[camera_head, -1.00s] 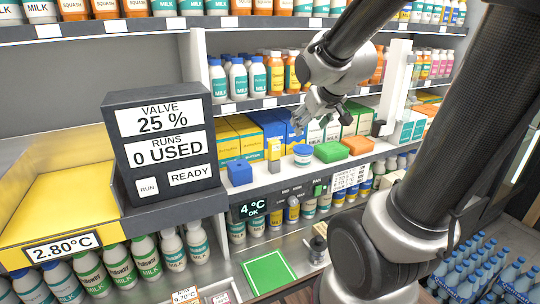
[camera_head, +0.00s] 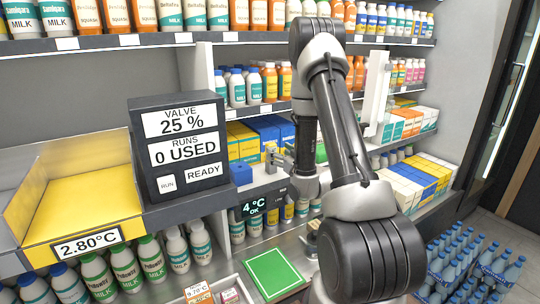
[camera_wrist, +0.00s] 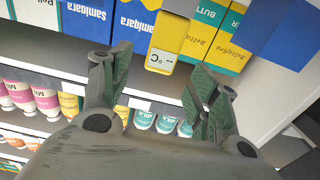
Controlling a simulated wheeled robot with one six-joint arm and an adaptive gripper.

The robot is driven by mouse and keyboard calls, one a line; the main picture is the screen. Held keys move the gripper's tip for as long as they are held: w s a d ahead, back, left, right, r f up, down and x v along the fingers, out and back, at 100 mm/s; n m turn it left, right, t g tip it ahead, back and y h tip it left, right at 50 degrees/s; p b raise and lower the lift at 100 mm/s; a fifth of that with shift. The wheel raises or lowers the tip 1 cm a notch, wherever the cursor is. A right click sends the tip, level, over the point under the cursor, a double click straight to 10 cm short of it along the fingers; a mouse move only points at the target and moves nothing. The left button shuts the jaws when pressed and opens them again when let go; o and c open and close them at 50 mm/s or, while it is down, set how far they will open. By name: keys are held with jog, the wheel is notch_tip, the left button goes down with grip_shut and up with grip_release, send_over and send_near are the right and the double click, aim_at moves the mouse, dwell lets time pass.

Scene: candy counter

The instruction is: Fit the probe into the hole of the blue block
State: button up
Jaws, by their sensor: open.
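The blue block (camera_head: 241,173) sits on the shelf right of the valve display box; its hole cannot be made out. The probe (camera_wrist: 171,35), a yellow body with a pale °C label at its end, shows at the top middle of the wrist view. My gripper (camera_wrist: 155,75) is open and empty. The probe appears between its two fingertips in that view, but I cannot tell whether they touch it. In the head view my gripper (camera_head: 281,161) is at the shelf, just right of the blue block, and largely hides the probe.
The display box (camera_head: 178,148) stands left of the blue block. Yellow and blue cartons (camera_head: 243,143) stand behind on the shelf. A green mat (camera_head: 273,274) lies on the lower counter.

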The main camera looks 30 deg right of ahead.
aim_at(273, 148)
jog(key=w, duration=0.6)
jog(key=shift+w+a, duration=0.15)
jog(key=shift+w, duration=0.05)
jog(key=c, duration=1.1)
